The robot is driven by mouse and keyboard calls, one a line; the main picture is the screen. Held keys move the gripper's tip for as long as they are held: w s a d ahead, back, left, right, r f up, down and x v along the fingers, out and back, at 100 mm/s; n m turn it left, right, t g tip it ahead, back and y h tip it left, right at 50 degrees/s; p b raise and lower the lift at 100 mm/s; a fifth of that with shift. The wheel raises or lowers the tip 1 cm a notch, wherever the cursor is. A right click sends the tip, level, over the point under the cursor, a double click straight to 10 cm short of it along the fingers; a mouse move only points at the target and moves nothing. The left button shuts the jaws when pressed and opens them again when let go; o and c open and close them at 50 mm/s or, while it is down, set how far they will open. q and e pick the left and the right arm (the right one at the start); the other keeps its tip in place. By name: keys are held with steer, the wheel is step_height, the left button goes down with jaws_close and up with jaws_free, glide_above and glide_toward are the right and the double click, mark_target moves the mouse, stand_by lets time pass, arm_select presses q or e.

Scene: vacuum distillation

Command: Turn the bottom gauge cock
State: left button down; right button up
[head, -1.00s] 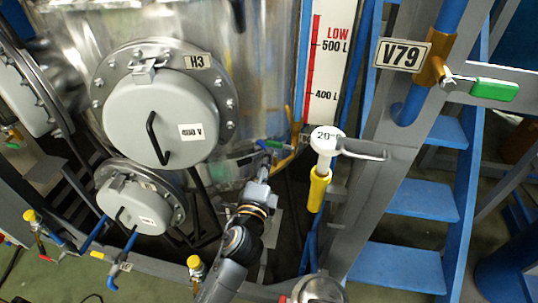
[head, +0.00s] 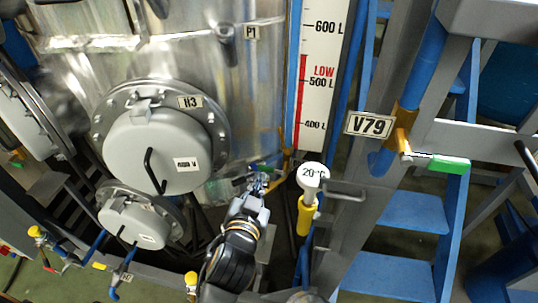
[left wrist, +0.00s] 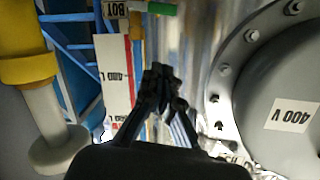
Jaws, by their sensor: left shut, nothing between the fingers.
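The bottom gauge cock shows at the top of the left wrist view as a green handle (left wrist: 162,9), next to a tag reading BOT (left wrist: 116,10). In the head view the cock is small and partly hidden by my gripper, at the foot of the level scale (head: 318,80). My left gripper (head: 258,182) is in front of the tank there, below the cock area. In the left wrist view its fingers (left wrist: 160,72) are together and empty, apart from the green handle in the picture. My right gripper is not in view.
A grey hatch H3 (head: 150,150) is left of my gripper. Farther right are the V79 tag (head: 369,125), a green-handled valve (head: 449,164) and blue steps (head: 390,270).

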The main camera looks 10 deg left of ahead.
arm_select(q)
steer(key=n, duration=0.2)
steer(key=p, duration=0.3)
glide_above(271, 170)
steer(key=v, duration=0.2)
steer(key=f, duration=0.2)
steer(key=shift+a+f, duration=0.25)
steer(key=shift+f, duration=0.4)
steer(key=shift+a+f, duration=0.2)
steer(key=shift+f, duration=0.5)
steer(key=shift+a+f, duration=0.25)
steer(key=shift+f, duration=0.4)
